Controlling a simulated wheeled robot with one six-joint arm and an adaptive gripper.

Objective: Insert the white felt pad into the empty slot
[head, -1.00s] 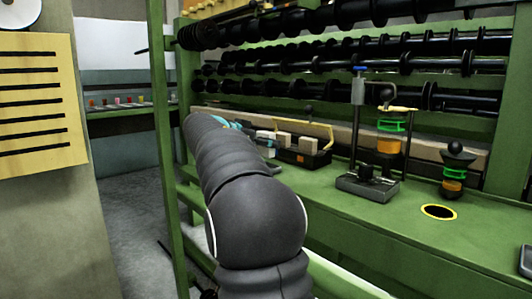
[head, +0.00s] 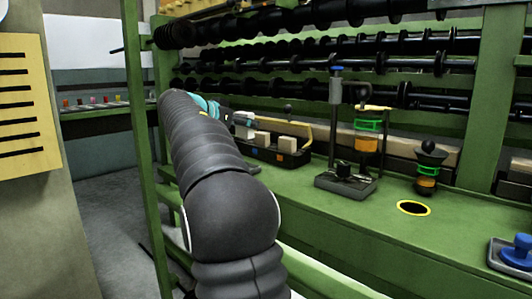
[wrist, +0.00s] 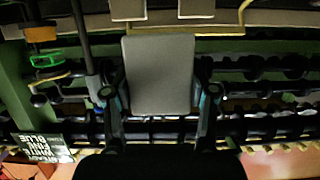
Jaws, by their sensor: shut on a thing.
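My gripper (wrist: 158,95) is shut on the white felt pad (wrist: 158,75), a flat rectangle that looks grey in the wrist view, with one finger at each side edge. Two beige blocks stand in the holder, the left one (head: 262,138) and the right one (head: 287,143). They also show at the top of the wrist view. I cannot make out the empty slot.
A yellow rod handle (head: 309,132) rises beside the holder. A black stand (head: 345,182) with a tall post is to its right, then a black-topped weight (head: 427,178), a yellow-ringed hole (head: 413,208) and a blue knob (head: 517,248). Rows of black spools (head: 330,68) hang behind.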

